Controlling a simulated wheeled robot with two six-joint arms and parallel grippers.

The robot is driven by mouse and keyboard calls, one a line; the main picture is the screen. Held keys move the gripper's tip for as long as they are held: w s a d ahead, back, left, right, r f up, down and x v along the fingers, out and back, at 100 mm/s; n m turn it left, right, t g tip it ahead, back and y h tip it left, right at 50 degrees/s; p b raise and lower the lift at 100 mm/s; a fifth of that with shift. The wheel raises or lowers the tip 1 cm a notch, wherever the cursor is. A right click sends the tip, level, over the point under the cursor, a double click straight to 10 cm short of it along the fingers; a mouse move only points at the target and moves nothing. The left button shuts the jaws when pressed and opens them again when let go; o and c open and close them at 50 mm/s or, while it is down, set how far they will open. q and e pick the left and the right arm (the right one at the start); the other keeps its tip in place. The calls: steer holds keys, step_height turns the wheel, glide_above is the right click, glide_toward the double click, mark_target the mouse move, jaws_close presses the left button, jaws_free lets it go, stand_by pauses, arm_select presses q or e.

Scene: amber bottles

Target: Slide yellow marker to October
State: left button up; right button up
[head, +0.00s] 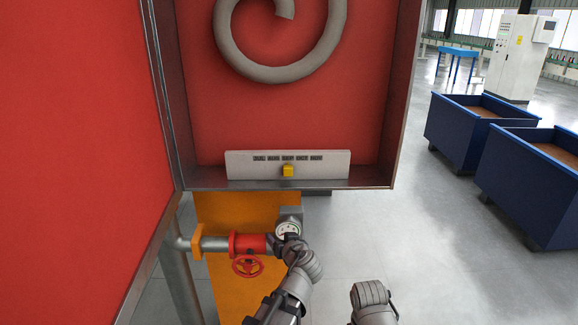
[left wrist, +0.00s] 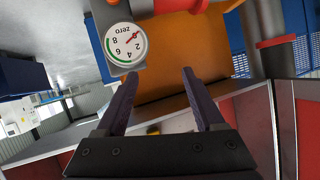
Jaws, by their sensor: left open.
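The yellow marker (head: 288,170) is a small block on the front of a pale month strip (head: 240,165). The strip stands on the bottom ledge of the red cabinet. The marker sits below the SEP label (head: 288,158), and the OCT label (head: 302,158) is just to its right. My left gripper (head: 289,243) is below the ledge, by the gauge, apart from the marker. In the left wrist view its two fingers (left wrist: 158,72) are spread with nothing held between them. My right arm shows at the lower edge of the head view, but its gripper does not show clearly.
A round gauge (head: 288,230) and a red valve wheel (head: 248,266) on a pipe are close to my left gripper. The gauge also shows in the left wrist view (left wrist: 125,43). The cabinet's metal ledge (head: 350,184) juts out below the strip. Blue bins (head: 535,190) stand at right.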

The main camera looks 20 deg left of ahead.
mark_target(288, 172)
arm_select(q)
steer(key=w+r+m+t+h+p, duration=0.15)
steer(key=w+r+t+p, duration=0.4)
steer(key=r, duration=0.85)
steer(key=shift+t+h, duration=0.45)
steer(key=shift+d+b+x, duration=0.2)
steer(key=shift+b+x, duration=0.25)
steer(key=shift+x, duration=1.8)
steer(key=shift+d+b+x, duration=0.2)
steer(key=shift+b+x, duration=0.25)
steer(key=shift+x, duration=1.8)
steer(key=shift+w+f, duration=0.15)
steer(key=shift+f, duration=0.05)
jaws_close()
